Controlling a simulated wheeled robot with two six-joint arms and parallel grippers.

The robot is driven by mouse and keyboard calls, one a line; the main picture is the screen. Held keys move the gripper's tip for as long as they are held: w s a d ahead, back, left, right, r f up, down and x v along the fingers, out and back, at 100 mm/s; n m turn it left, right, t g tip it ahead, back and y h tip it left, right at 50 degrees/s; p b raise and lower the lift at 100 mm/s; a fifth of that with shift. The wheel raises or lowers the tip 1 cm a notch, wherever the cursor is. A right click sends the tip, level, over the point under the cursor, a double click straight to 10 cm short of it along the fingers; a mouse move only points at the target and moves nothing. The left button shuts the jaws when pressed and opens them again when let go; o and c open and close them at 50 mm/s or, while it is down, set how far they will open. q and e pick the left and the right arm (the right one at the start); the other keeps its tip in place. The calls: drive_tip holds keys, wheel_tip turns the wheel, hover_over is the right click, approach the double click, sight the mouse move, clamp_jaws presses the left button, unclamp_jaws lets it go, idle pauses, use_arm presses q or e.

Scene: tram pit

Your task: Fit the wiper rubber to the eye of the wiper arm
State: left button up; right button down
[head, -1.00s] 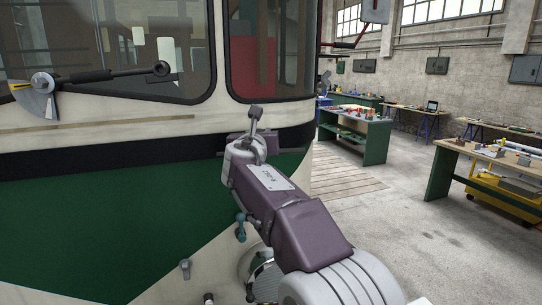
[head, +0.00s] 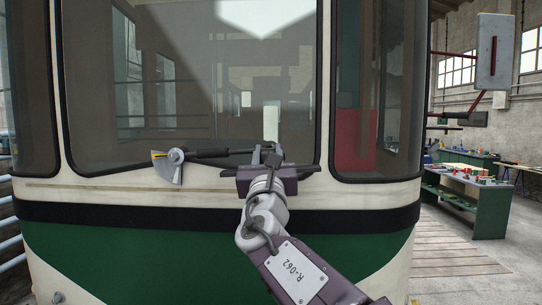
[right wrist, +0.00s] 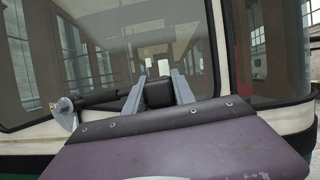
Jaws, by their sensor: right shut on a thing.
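The wiper arm (head: 215,153) lies nearly level along the bottom of the tram's windscreen, with its pivot and a pale, yellow-tipped plate at the left. It also shows at the left of the right wrist view (right wrist: 97,98). My right gripper (head: 264,151) is at the arm's right end and hides the eye there. In the right wrist view its two grey fingers are shut on a dark block, which I take as part of the wiper rubber (right wrist: 158,93). The rest of the rubber is hard to make out. I cannot tell whether rubber and eye touch. My left gripper is not in view.
The windscreen (head: 200,70) rises just behind the gripper, above a dark band (head: 120,216) and green panel. A mirror (head: 493,52) sticks out at the right. Green workbenches (head: 468,200) stand beyond free floor at the right.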

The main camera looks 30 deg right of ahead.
drive_tip(key=shift+w+a, duration=0.15)
drive_tip(key=shift+s+f+b, duration=0.2)
drive_tip(key=shift+b, duration=0.35)
drive_tip(key=shift+w+d+r, duration=0.15)
drive_tip(key=shift+w+d, duration=0.05)
drive_tip(key=shift+w, duration=0.05)
drive_tip(key=w+d, duration=0.1)
drive_tip(key=w, duration=0.1)
drive_tip(key=w+d, duration=0.1)
drive_tip(key=w, duration=0.1)
drive_tip(key=shift+d, duration=0.15)
drive_tip(key=shift+w+d, duration=0.1)
drive_tip(key=shift+w, duration=0.05)
drive_tip(key=shift+w+d, duration=0.2)
